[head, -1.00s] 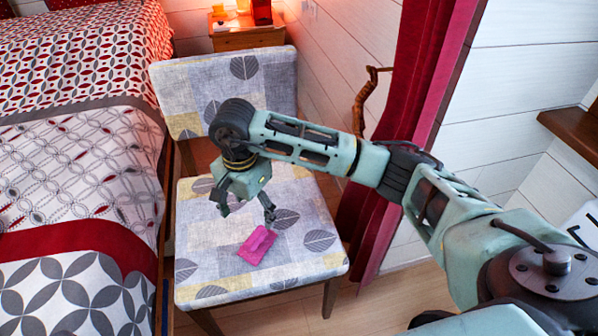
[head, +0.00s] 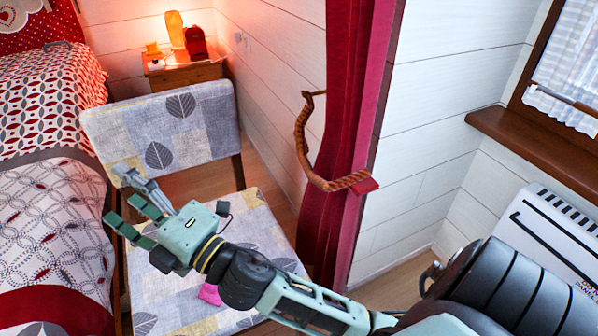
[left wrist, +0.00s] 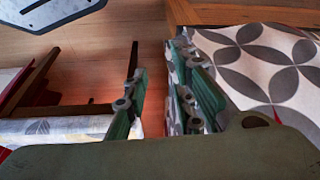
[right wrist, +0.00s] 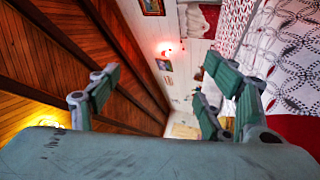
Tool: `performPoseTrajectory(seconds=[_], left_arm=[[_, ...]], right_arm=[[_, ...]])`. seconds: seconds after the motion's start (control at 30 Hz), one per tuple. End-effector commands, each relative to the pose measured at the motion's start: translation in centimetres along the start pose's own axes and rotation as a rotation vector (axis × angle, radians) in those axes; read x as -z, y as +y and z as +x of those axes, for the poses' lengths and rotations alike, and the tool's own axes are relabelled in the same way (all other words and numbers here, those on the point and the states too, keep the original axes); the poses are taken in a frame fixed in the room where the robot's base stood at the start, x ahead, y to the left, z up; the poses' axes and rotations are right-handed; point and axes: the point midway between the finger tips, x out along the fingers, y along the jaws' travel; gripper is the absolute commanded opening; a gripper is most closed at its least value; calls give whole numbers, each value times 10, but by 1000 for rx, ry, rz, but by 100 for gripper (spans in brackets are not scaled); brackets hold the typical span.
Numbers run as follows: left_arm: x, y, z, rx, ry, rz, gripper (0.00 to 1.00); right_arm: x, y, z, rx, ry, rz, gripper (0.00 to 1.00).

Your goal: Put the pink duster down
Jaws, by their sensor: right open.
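The pink duster (head: 209,293) lies on the patterned seat of the chair (head: 262,232) in the head view, partly hidden behind my right wrist. My right gripper (head: 126,200) is open and empty, raised over the chair with its fingers pointing to the upper left, apart from the duster. In the right wrist view my right gripper (right wrist: 162,70) shows widely parted fingers with nothing between them. My left gripper (left wrist: 158,65) shows only in the left wrist view, with its fingers apart and empty, near the chair and the bed.
The bed (head: 50,215) stands close left of the chair. The chair's backrest (head: 165,125) rises behind the seat. A lit nightstand (head: 185,76) stands beyond. A red curtain (head: 345,130) with a rope tieback (head: 303,150) hangs to the right, and a white heater (head: 560,240) stands further right.

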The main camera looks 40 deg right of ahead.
Motion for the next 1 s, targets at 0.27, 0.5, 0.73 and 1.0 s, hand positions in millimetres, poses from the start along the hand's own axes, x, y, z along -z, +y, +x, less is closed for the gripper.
performPoseTrajectory(seconds=[0.27, 0.5, 0.73, 1.0], left_arm=[[0, 0, 0, 0, 0, 0, 24], [0, 0, 0, 0, 0, 0, 24], [0, 0, 0, 0, 0, 0, 24], [0, 0, 0, 0, 0, 0, 24]], right_arm=[[-109, -130, -154, 456, -741, 697, 73], [-82, -191, -324, 820, -1262, 1069, 73], [-54, -193, -388, 969, -1454, 1169, 73], [-53, -193, -390, 976, -1461, 1171, 73]])
